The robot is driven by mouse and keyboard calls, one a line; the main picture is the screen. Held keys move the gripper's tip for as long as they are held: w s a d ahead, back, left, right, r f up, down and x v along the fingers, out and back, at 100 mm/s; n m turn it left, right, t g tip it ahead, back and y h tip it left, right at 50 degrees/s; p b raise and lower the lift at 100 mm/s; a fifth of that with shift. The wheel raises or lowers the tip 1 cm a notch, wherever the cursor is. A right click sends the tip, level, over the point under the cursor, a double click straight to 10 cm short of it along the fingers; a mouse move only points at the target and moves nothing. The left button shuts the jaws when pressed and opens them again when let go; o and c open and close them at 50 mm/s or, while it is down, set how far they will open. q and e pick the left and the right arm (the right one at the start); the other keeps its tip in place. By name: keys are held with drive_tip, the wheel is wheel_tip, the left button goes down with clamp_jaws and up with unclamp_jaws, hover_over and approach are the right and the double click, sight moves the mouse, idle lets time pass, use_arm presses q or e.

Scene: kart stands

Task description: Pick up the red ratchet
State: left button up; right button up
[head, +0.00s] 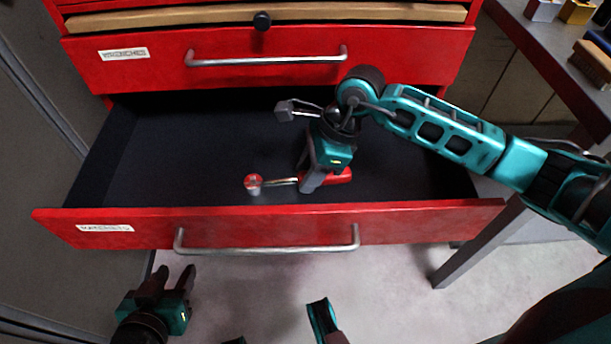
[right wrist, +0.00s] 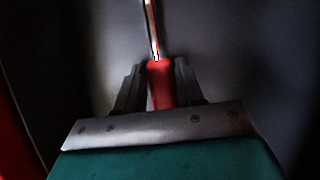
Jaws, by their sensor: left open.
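The red ratchet lies in the open drawer (head: 190,150), near its front wall. In the head view its red round head (head: 253,182) is on the left, with a silver shaft and a red handle (head: 340,177) to the right. My right gripper (head: 312,182) reaches down over the handle and hides part of it. In the right wrist view the red handle (right wrist: 160,84) lies between the two fingers of my right gripper (right wrist: 159,85); whether both press on it is unclear. My left gripper (head: 170,283) is open and empty, outside and below the drawer at the lower left.
The drawer's front has a silver handle (head: 268,248), and another red drawer (head: 262,58) is shut above it. The rest of the drawer floor looks bare. A workbench (head: 545,50) with small blocks stands at the right, a grey cabinet (head: 40,130) at the left.

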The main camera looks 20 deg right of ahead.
clamp_jaws()
